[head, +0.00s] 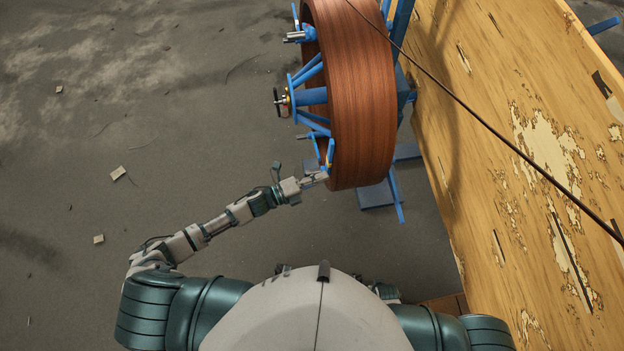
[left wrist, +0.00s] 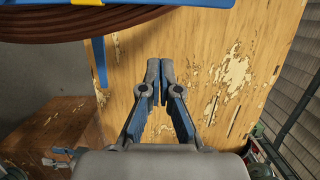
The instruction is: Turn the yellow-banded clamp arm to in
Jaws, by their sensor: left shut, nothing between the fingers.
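A large reel of brown coiled pipe (head: 362,90) stands upright on a blue frame in the head view. A blue clamp arm with a yellow band (head: 331,154) sits at the reel's lower left rim. In the left wrist view, a blue bar with a yellow band (left wrist: 101,12) crosses the top edge beside the brown coil (left wrist: 90,22). My left gripper (head: 322,177) is just below the clamp arm, close to the coil's lower edge; contact cannot be told. Its fingers (left wrist: 160,64) are shut and empty in the left wrist view. My right gripper is not seen.
A worn yellow wooden panel (head: 520,130) fills the right side, behind the reel. The blue hub and spokes (head: 311,96) face left. A dark cable (head: 480,120) crosses the head view. The grey floor (head: 150,100) on the left is mostly clear.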

